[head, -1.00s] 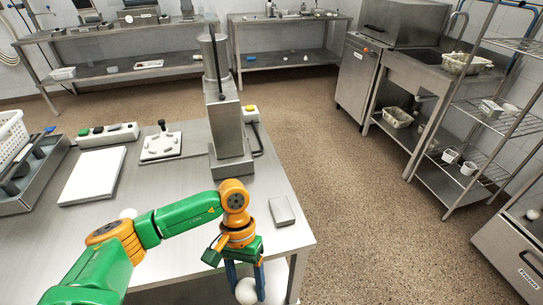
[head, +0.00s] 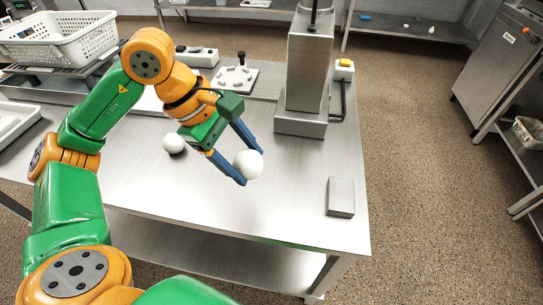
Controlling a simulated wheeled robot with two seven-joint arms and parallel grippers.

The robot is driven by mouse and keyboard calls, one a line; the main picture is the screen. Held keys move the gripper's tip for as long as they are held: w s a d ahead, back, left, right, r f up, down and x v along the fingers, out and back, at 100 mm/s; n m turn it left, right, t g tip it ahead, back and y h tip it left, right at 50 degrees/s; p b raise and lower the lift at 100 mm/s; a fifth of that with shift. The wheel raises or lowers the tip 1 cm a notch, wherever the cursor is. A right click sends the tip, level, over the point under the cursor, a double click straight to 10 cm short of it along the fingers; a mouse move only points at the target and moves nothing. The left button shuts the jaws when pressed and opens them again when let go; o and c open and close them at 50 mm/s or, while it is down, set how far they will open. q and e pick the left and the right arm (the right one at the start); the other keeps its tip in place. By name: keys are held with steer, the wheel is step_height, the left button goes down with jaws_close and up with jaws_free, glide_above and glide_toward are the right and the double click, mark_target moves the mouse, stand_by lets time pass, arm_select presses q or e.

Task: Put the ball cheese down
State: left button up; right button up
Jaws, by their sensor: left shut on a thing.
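My left gripper (head: 243,163) is shut on a white ball cheese (head: 248,164), held between the blue fingertips over the steel table (head: 290,205). I cannot tell exactly how high above the tabletop the ball is. A second white ball (head: 174,143) rests on the table to the left of the gripper, partly beside my arm. My right gripper does not show in the head view.
A grey box (head: 341,197) lies near the table's right edge. A tall steel machine (head: 306,75) stands at the back. A white perforated basket (head: 62,39) is at the upper left. The table's front middle is clear.

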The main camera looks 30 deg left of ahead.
arm_select(q)
steer(key=w+d+f, duration=0.2)
steer(key=f, duration=0.1)
steer(key=w+d+f+p, duration=0.1)
steer(key=w+d+f, duration=0.1)
steer(key=d, duration=0.1)
steer(key=w+d+f, duration=0.2)
steer(key=d+f, duration=0.1)
steer(key=shift+w+f, duration=0.15)
steer(key=shift+f, duration=0.15)
step_height(320, 180, down, 2)
steer(key=shift+f+p, duration=0.25)
steer(key=shift+p, duration=0.15)
steer(key=shift+f, duration=0.1)
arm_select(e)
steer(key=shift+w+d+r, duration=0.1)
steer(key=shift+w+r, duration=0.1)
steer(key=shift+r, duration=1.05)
